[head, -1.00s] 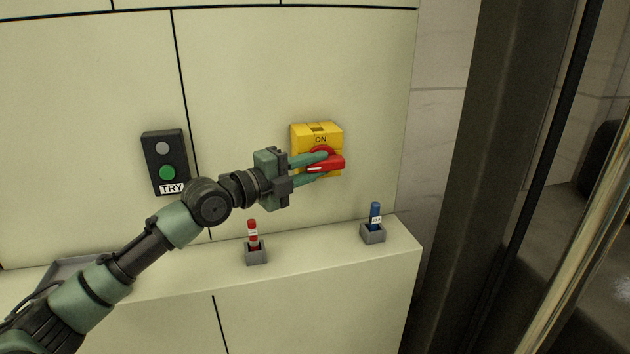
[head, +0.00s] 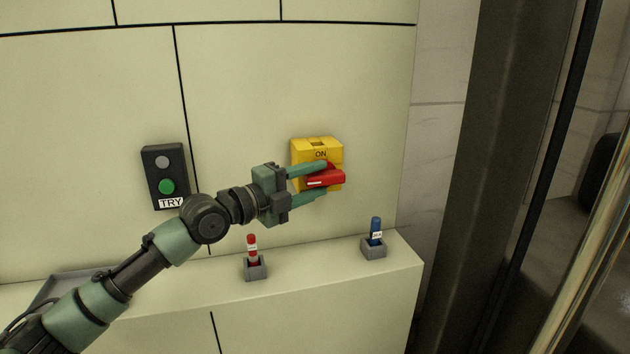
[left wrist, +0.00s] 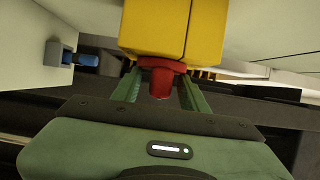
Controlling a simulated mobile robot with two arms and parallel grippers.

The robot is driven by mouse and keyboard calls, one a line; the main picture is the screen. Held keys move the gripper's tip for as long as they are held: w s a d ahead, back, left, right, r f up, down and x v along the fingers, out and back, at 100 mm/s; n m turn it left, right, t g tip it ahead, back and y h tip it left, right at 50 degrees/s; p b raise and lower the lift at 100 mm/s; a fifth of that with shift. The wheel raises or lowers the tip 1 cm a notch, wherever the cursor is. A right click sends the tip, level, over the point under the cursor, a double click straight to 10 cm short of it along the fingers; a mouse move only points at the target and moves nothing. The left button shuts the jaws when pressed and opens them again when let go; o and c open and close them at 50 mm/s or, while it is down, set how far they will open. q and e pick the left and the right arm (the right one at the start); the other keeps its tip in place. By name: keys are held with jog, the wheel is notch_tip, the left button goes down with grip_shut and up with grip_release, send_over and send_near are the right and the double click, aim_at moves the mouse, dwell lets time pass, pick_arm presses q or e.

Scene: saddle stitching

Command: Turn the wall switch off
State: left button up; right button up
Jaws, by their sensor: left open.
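The wall switch is a yellow box (head: 318,147) marked ON, with a red handle (head: 325,178) on its front. The handle lies roughly crosswise. My left gripper (head: 318,182) is open at the switch, one green finger above the red handle and one below it. In the left wrist view the red handle (left wrist: 162,80) sits between the two fingers, with gaps visible at its sides, and the yellow box (left wrist: 165,30) is beyond it. The fingers hide part of the box. My right gripper is not in view.
A black panel (head: 155,175) with a grey and a green button and a TRY label is on the wall at left. On the ledge (head: 320,268) below stand a red tagged item (head: 252,246) and a blue one (head: 376,228) in grey holders. A grey tray (head: 70,285) is at far left.

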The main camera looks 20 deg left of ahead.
pick_arm(q)
jog(key=b+v, duration=0.2)
jog(key=v, duration=0.4)
jog(key=shift+s+a+f, duration=0.15)
jog(key=shift+s+a, duration=0.1)
jog(key=shift+a, duration=0.05)
jog(key=shift+s+a+b, duration=0.15)
jog(key=shift+s+b, duration=0.15)
jog(key=shift+s, duration=0.05)
